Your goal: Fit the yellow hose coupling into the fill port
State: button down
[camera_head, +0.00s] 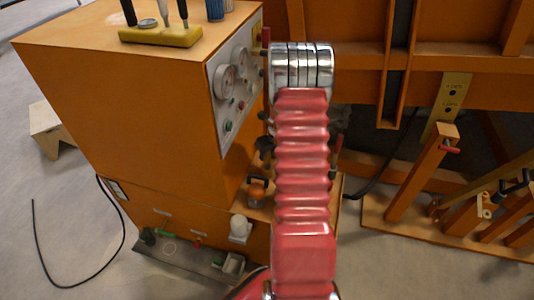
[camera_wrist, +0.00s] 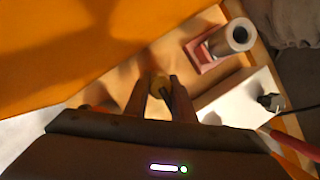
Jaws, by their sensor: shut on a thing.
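In the wrist view my gripper (camera_wrist: 160,86) is shut on a small yellow thing (camera_wrist: 157,83), which looks like the hose coupling. It sits between the two fingertips, and its far side is in shadow. An orange surface lies close beyond and to the left of the fingers. I cannot make out the fill port for certain in either view. In the head view my red ribbed arm hides my gripper and the coupling.
In the wrist view a silver cylinder in a red holder (camera_wrist: 232,38) and a white block (camera_wrist: 240,105) stand right of the fingers. In the head view an orange cabinet (camera_head: 130,110) with a gauge panel (camera_head: 235,85) is left of my arm; wooden framing (camera_head: 415,185) is right.

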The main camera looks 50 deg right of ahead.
jog(key=shift+f, duration=1.1)
jog(key=c, duration=1.4)
grip_release()
jog(key=v, duration=1.3)
jog(key=shift+r, duration=0.35)
